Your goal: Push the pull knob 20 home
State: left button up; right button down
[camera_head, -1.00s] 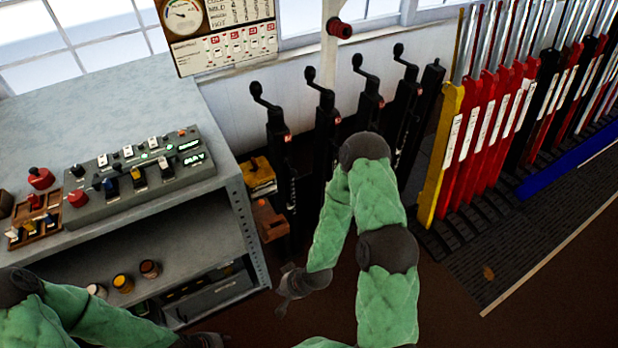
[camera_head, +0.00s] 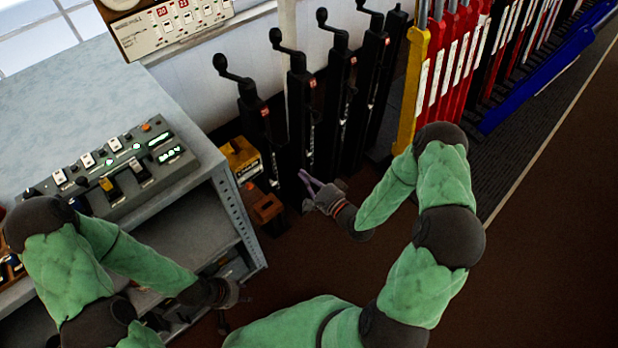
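Several black posts with crank handles stand in a row by the wall, each with a small red tag too small to read. The leftmost crank post (camera_head: 252,105) and its neighbour (camera_head: 299,100) are nearest to my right gripper. I cannot make out a knob marked 20. My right gripper (camera_head: 305,186) is low in front of the posts, its fingers apart and pointing left, with nothing seen between them. Whether it touches a post is unclear. My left gripper (camera_head: 232,306) is dark and low by the desk's lower shelf; its fingers are unclear.
A grey desk (camera_head: 60,100) with a switch panel (camera_head: 120,165) is at left. A yellow box (camera_head: 241,158) and a brown wooden box (camera_head: 268,207) stand between desk and posts. Yellow (camera_head: 411,90) and red levers (camera_head: 450,75) stand right. The floor (camera_head: 560,230) at right is clear.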

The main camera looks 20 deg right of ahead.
aim_at(279, 151)
pick_arm(q)
notch_tip(279, 151, down, 3)
jog(key=b, duration=0.2)
jog(key=shift+b, duration=0.35)
pick_arm(e)
jog(key=x, duration=1)
jog(key=shift+w+a+f, duration=0.1)
jog(key=shift+w+a, duration=0.05)
jog(key=shift+w, duration=0.15)
jog(key=shift+x, duration=1.15)
jog(key=shift+w+a, duration=0.1)
jog(key=shift+w, duration=0.2)
pick_arm(q)
jog(key=shift+w+a+f, duration=0.2)
jog(key=shift+w+a, duration=0.05)
jog(key=shift+w, duration=0.4)
